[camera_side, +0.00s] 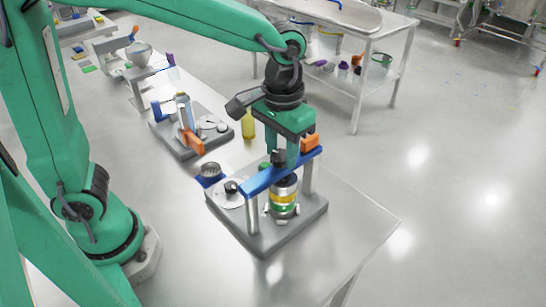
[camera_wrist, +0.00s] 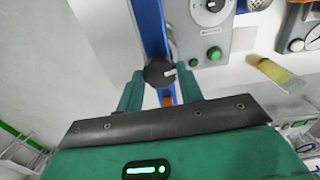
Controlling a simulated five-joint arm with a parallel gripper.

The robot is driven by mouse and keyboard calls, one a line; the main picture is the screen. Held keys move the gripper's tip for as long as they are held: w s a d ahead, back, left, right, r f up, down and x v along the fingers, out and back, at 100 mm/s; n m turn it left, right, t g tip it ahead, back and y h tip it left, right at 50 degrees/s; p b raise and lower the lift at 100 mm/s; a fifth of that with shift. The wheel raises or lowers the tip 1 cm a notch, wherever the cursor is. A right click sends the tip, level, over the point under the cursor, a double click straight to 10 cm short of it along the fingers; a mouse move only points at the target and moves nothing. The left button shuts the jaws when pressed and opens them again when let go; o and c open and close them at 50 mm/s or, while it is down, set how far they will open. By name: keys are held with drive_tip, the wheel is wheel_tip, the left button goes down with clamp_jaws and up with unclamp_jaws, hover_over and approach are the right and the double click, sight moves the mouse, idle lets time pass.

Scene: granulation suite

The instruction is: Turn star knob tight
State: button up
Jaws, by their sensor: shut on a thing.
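The star knob (camera_wrist: 157,73) is dark, with a pale mark on its top. It sits on a blue crossbar (camera_side: 257,180), which also shows in the wrist view (camera_wrist: 148,25). In the side view the knob (camera_side: 278,158) is just under my gripper (camera_side: 280,151), which points down from above. In the wrist view my green fingers (camera_wrist: 160,84) stand on both sides of the knob and are shut on it. The crossbar rests on grey posts over a banded green, yellow and silver cylinder (camera_side: 283,197). The knob's underside and thread are hidden.
The grey base plate (camera_side: 270,238) bears a round dial plate (camera_side: 228,200) with a black knob left of the posts. An orange block (camera_side: 310,141) is at the bar's right end. A second fixture (camera_side: 190,130) and a yellow bottle (camera_side: 248,125) stand behind. The bench's front right is clear.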

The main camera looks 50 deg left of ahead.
drive_tip(key=m, duration=1)
drive_tip(key=shift+r, duration=0.1)
drive_tip(key=m, duration=1)
idle(0.3)
drive_tip(key=o, duration=1)
